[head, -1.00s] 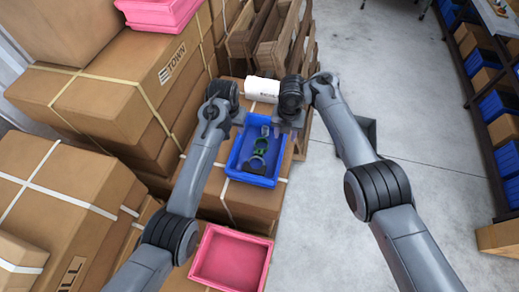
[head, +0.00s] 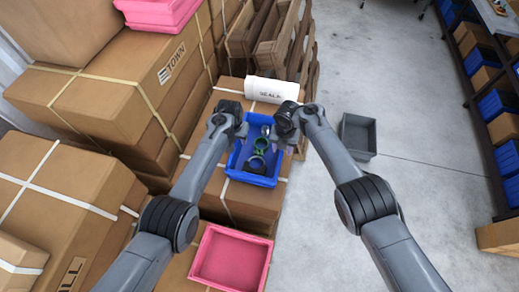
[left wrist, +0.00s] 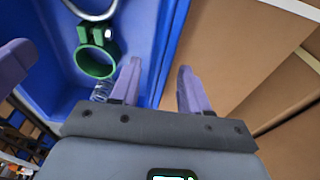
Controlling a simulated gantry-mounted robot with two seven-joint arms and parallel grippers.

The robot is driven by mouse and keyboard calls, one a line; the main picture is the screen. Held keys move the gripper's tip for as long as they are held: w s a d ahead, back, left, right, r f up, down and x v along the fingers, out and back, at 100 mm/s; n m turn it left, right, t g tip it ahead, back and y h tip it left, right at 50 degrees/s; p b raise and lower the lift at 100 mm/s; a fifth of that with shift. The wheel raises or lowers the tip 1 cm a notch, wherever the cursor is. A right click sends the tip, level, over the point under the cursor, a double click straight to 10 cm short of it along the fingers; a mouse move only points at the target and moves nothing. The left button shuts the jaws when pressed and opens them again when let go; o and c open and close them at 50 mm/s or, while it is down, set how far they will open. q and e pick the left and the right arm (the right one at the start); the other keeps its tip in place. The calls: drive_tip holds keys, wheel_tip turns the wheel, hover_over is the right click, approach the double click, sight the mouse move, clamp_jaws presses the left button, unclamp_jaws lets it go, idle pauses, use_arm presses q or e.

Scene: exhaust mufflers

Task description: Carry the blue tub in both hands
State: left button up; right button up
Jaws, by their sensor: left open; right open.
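The blue tub (head: 253,180) sits on a strapped cardboard box in the middle of the head view. It holds a green clamp (head: 261,146), a dark ring (head: 256,163) and other small metal parts. My left gripper (head: 240,131) is at the tub's left rim. In the left wrist view its open purple fingers (left wrist: 158,88) stand on either side of the tub's wall (left wrist: 166,55), with a gap showing. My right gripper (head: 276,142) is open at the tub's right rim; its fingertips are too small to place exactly. A purple finger shows at the wrist view's left edge.
A white roll (head: 271,90) lies just behind the tub. A pink tub (head: 231,284) is in front. Stacked cardboard boxes (head: 120,88) crowd the left, and wooden pallets (head: 283,45) stand behind. A grey bin (head: 358,137) stands on the open floor to the right.

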use_arm(q)
drive_tip(key=shift+f, duration=0.35)
use_arm(e)
drive_tip(key=shift+f, duration=0.35)
use_arm(q)
drive_tip(key=shift+c, duration=0.2)
use_arm(e)
drive_tip(key=shift+c, duration=0.2)
use_arm(q)
clamp_jaws()
use_arm(e)
clamp_jaws()
